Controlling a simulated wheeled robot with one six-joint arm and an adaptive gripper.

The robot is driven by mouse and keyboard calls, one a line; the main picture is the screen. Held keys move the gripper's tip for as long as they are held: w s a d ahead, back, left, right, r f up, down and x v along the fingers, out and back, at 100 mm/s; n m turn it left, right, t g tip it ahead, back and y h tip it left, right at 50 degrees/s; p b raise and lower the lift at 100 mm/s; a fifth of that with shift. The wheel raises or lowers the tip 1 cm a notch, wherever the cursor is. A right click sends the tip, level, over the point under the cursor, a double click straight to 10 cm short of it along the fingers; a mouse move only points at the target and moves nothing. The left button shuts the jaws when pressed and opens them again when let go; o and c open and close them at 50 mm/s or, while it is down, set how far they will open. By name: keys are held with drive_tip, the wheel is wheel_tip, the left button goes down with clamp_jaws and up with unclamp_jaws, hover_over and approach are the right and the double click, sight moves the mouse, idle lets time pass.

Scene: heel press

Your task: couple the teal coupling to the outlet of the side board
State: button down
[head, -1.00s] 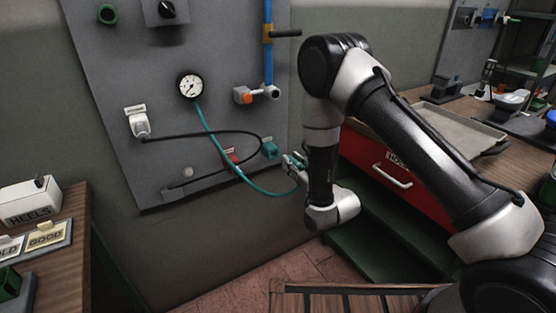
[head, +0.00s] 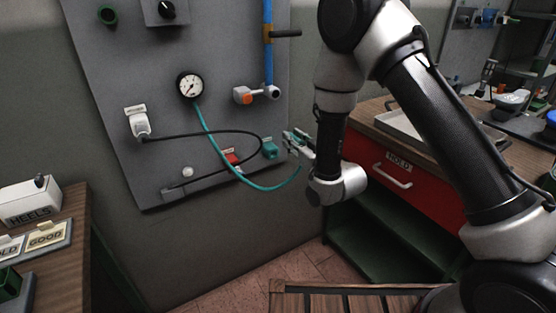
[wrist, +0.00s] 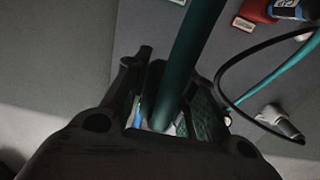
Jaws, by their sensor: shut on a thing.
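The grey side board (head: 215,55) stands upright at the left in the head view. A teal hose (head: 255,187) hangs from its round gauge (head: 190,86) and loops up to my gripper (head: 290,143). My gripper is shut on the teal coupling at the hose's end; the coupling is mostly hidden by the fingers. In the wrist view the teal hose (wrist: 190,55) runs up from between the fingers (wrist: 165,100). A grey outlet fitting with an orange part (head: 244,96) is on the board under the blue pipe, above my gripper and apart from it.
A teal block (head: 269,150) and a red block (head: 232,158) sit on the board near my gripper. A black cable (head: 215,134) loops from a white plug (head: 140,124). A bench with a red drawer (head: 375,170) stands right; another bench (head: 72,222) stands left.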

sight(294, 136)
drive_tip(key=shift+r, duration=5.75)
drive_tip(key=shift+w, duration=0.1)
drive_tip(key=shift+x, duration=2.4)
drive_tip(key=shift+x, duration=1.4)
drive_tip(key=c, duration=1.1)
unclamp_jaws()
drive_tip(key=shift+a, duration=0.1)
